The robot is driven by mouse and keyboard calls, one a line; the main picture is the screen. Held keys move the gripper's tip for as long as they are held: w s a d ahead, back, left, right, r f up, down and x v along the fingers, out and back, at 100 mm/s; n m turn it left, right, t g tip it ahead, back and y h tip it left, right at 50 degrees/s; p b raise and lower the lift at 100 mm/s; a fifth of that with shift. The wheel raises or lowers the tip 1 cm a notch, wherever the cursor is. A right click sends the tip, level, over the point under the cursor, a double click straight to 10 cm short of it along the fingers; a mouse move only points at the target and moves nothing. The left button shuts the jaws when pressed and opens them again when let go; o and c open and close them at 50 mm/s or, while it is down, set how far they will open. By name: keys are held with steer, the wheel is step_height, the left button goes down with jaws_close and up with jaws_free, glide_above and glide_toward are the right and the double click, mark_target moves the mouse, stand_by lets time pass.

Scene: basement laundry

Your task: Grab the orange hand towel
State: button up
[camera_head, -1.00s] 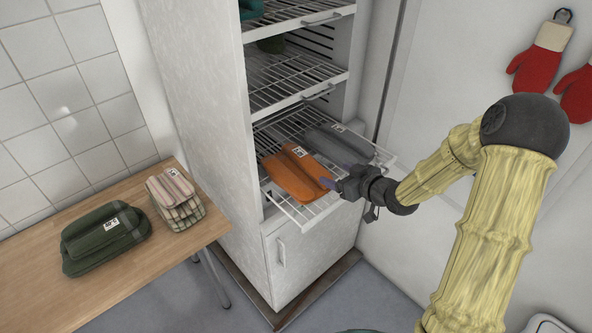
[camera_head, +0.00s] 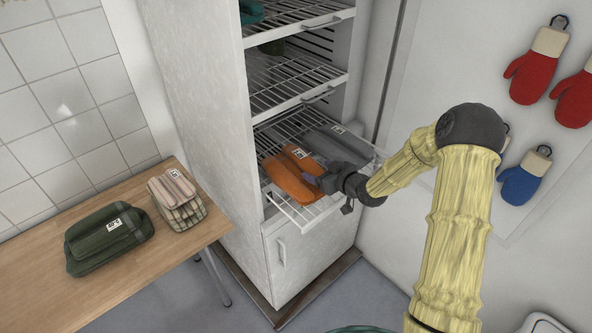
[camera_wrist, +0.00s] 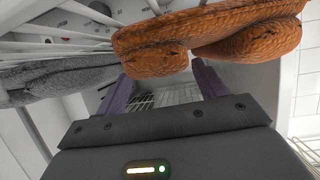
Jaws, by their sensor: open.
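The orange hand towel (camera_head: 287,178) lies folded on the pulled-out wire shelf (camera_head: 306,217) of the white cabinet, with a white label on top. My gripper (camera_head: 318,180) is at its right side, with the jaws open. In the wrist view the orange towel (camera_wrist: 205,38) spans the space just beyond the two purple fingers (camera_wrist: 160,88). The fingertips reach close to its edge; I cannot tell whether they touch it.
A grey towel (camera_head: 330,143) lies right behind the orange one, and it also shows in the wrist view (camera_wrist: 60,80). Wire shelves (camera_head: 290,80) are above. A wooden table (camera_head: 45,270) at left bears a green towel (camera_head: 95,243) and a striped towel (camera_head: 180,205). Mitts (camera_head: 535,65) hang at right.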

steer(key=shift+w+a+f, duration=0.2)
steer(key=shift+w+a, duration=0.2)
steer(key=shift+w, duration=0.05)
steer(key=shift+c, duration=0.4)
steer(key=c, duration=1.1)
